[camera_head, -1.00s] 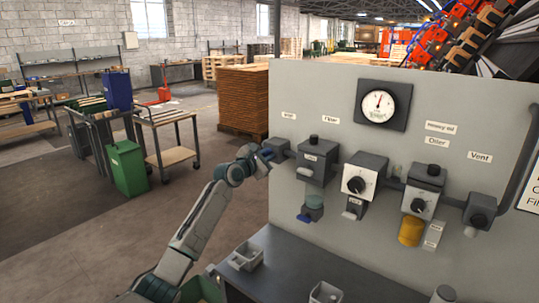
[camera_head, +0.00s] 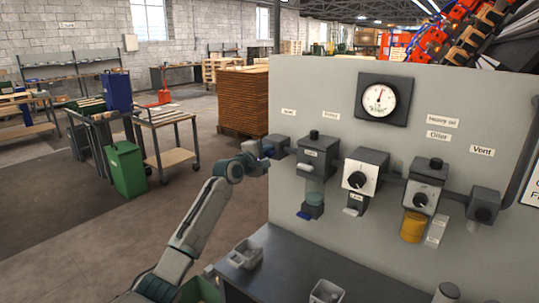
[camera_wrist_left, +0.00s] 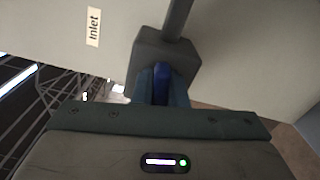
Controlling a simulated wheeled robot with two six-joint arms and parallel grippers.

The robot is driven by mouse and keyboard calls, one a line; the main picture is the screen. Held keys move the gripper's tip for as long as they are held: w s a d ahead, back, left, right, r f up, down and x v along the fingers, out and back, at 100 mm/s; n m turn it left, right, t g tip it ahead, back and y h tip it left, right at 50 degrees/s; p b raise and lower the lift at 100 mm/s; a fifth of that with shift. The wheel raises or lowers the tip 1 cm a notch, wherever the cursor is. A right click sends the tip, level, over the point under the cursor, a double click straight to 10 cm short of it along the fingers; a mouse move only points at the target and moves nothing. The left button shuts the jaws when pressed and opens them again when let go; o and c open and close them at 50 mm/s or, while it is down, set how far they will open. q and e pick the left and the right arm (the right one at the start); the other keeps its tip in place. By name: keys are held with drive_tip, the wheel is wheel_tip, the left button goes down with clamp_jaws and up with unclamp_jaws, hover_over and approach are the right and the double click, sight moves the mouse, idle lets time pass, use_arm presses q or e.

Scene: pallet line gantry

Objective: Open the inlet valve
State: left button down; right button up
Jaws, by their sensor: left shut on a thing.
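The inlet valve (camera_head: 278,144) is a dark grey block at the left edge of the grey panel. In the left wrist view the valve body (camera_wrist_left: 165,52) shows beside the "Inlet" label (camera_wrist_left: 93,27), with a pipe running up from it. My left gripper (camera_head: 266,152) is at the valve. In the left wrist view its teal fingers (camera_wrist_left: 161,88) are shut on the valve's blue handle (camera_wrist_left: 162,80), one on each side. The handle is mostly hidden between them. My right gripper is not in view.
The panel (camera_head: 330,80) also carries a gauge (camera_head: 379,99), filter (camera_head: 317,155), regulator (camera_head: 362,172), yellow-bowled oiler (camera_head: 424,185) and vent (camera_head: 483,205). Below is a dark bench (camera_head: 290,270) with small grey bins (camera_head: 245,254). Carts (camera_head: 165,140) stand farther left on open floor.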

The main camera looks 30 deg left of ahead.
use_arm(q)
drive_tip(key=shift+f+m+b, duration=0.15)
drive_tip(key=shift+m+b, duration=0.3)
drive_tip(key=shift+m, duration=0.75)
drive_tip(key=c, duration=1.5)
unclamp_jaws()
drive_tip(key=shift+o, duration=0.2)
drive_tip(key=shift+s, duration=0.1)
drive_tip(key=shift+s, duration=0.3)
drive_tip(key=s+b, duration=0.3)
drive_tip(key=s, duration=0.7)
drive_tip(key=shift+a+b, duration=0.35)
drive_tip(key=shift+a, duration=0.05)
